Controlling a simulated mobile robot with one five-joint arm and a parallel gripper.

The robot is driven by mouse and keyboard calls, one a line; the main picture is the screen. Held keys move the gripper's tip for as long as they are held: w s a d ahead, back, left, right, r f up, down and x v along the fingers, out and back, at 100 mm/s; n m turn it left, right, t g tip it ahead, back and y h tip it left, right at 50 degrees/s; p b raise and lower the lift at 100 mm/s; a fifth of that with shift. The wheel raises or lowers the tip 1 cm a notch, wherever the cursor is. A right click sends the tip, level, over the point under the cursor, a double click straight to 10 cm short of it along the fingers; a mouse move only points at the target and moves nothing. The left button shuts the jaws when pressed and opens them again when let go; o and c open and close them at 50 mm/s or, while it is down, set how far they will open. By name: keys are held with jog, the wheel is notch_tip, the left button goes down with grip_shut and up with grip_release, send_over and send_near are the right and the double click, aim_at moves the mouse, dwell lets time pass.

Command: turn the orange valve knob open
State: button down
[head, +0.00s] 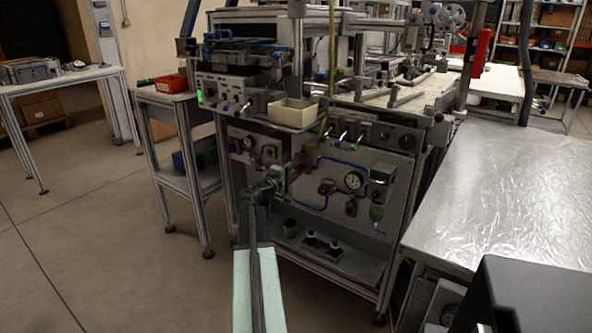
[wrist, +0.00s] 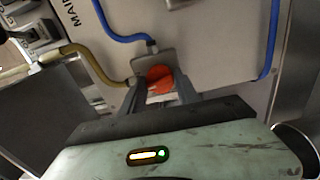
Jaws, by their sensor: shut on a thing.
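The orange valve knob (wrist: 159,79) shows in the middle of the wrist view, in front of a small grey metal plate on the machine's panel. My gripper (wrist: 160,92) has one finger on each side of the knob and is shut on it. In the head view my arm reaches forward from the bottom, and my gripper (head: 277,178) is at the panel, left of the pressure gauge.
Blue hoses (wrist: 118,30) and a yellowish hose (wrist: 95,62) run close to the knob. A round gauge (head: 353,180) sits on the panel to the right. A foil-covered table (head: 510,185) stands at right. Open floor (head: 100,240) lies at left.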

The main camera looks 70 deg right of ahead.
jog(key=shift+s+m, duration=0.1)
jog(key=shift+m, duration=0.7)
jog(key=c, duration=0.9)
grip_release()
jog(key=v, duration=0.8)
